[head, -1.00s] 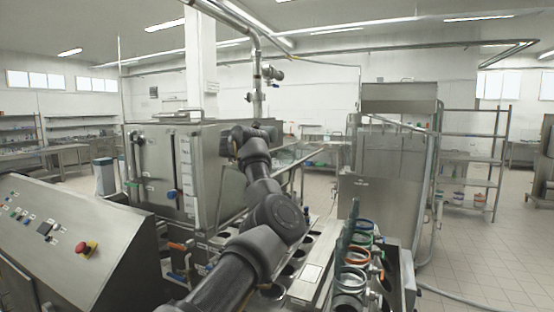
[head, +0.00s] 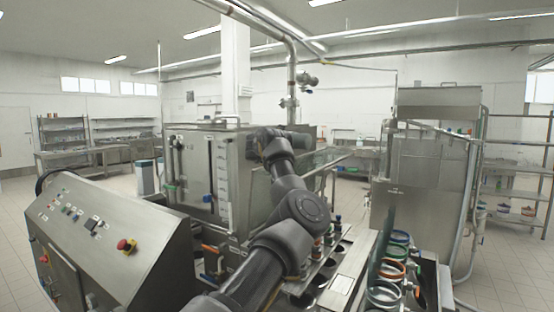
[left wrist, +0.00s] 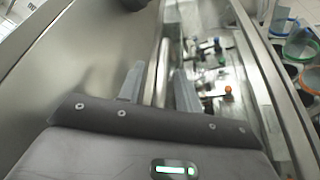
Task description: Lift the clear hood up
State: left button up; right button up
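The clear hood (head: 322,163) is a see-through, greenish panel beside the steel tank (head: 195,180) in the head view. My left arm covers part of it. My left gripper (left wrist: 157,70) shows in the left wrist view with its two fingers apart. A round metal bar (left wrist: 162,82) runs between the fingers, beside a large steel wall. I see gaps beside the bar, so the fingers do not appear closed on it. In the head view the left fingers are hidden behind my wrist at the tank. My right gripper is not in view.
A sloped control console (head: 105,235) with a red button (head: 126,245) stands at the left front. Cups with coloured rims (head: 392,268) are at the right front, before a steel cabinet (head: 425,185). Open floor lies behind the tank on the left.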

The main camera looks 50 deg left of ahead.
pick_arm(q)
jog(key=shift+s+d+b, duration=0.15)
jog(key=shift+s+b, duration=0.1)
jog(key=shift+b, duration=0.05)
jog(key=b+v, duration=0.5)
jog(key=v, duration=0.3)
jog(key=shift+s+d+r, duration=0.1)
jog(key=shift+s+d, duration=0.1)
jog(key=shift+b+v, duration=0.6)
jog(key=shift+v, duration=0.3)
jog(key=shift+w, duration=0.15)
